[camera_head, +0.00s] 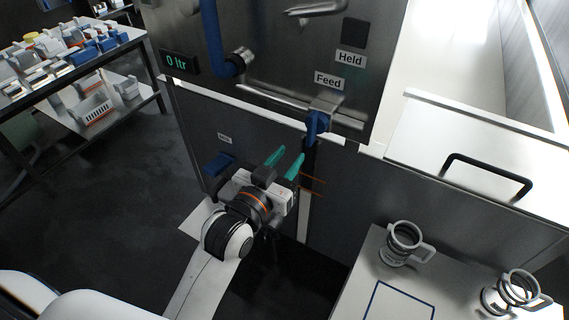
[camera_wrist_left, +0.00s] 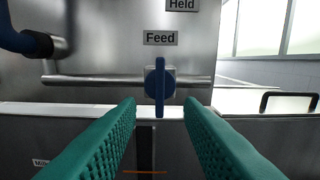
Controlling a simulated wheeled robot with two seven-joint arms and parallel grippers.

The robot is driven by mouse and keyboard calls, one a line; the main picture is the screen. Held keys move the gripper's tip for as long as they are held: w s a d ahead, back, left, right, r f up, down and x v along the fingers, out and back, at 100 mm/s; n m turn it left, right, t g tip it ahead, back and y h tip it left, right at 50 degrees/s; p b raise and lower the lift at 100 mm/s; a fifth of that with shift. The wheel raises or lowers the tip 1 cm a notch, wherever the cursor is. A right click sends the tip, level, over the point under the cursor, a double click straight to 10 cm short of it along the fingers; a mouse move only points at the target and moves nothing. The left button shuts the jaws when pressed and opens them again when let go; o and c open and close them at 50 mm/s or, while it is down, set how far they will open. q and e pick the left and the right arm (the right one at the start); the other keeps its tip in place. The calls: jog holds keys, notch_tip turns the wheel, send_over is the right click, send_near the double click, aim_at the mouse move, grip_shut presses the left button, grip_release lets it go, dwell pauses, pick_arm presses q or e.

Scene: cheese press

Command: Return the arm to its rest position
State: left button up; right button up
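My left arm comes in from the lower left of the head view. Its gripper (camera_head: 286,162) has green fingers that are spread apart with nothing between them. The fingers point at the steel press front, just below and left of the blue Feed valve handle (camera_head: 316,126). In the left wrist view the open fingers (camera_wrist_left: 160,105) frame the handle (camera_wrist_left: 160,88), which hangs vertically ahead and appears apart from them. My right gripper is not in view.
The steel machine carries a display (camera_head: 178,62) reading "0 ltr" and a horizontal pipe. A second blue handle (camera_head: 220,164) sits low beside my left wrist. A table (camera_head: 357,290) with two mugs stands at lower right. A loaded shelf (camera_head: 135,40) stands far left.

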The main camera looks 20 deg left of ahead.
pick_arm(q)
jog(key=shift+s+a, duration=0.1)
jog(key=shift+s, duration=0.25)
notch_tip(320, 180, down, 22)
jog(key=g, duration=0.4)
jog(key=s+a+f+g+y, duration=0.15)
jog(key=s+f, duration=0.25)
jog(key=f, duration=0.6)
jog(key=s+f+g, duration=0.3)
jog(key=f, duration=0.6)
jog(key=s+a+f+g, duration=0.2)
jog(key=s+f, duration=0.5)
jog(key=s, duration=0.3)
jog(key=s+a+f+g+y, duration=0.1)
jog(key=s+a+f+g, duration=0.2)
jog(key=s+f, duration=0.4)
jog(key=s+a+f+g+y, duration=0.1)
jog(key=s+f, duration=0.5)
jog(key=s, duration=0.9)
jog(key=shift+s+a+f+g, duration=0.15)
jog(key=shift+a+f+g, duration=0.25)
jog(key=shift+a+g, duration=0.5)
jog(key=shift+d, duration=0.2)
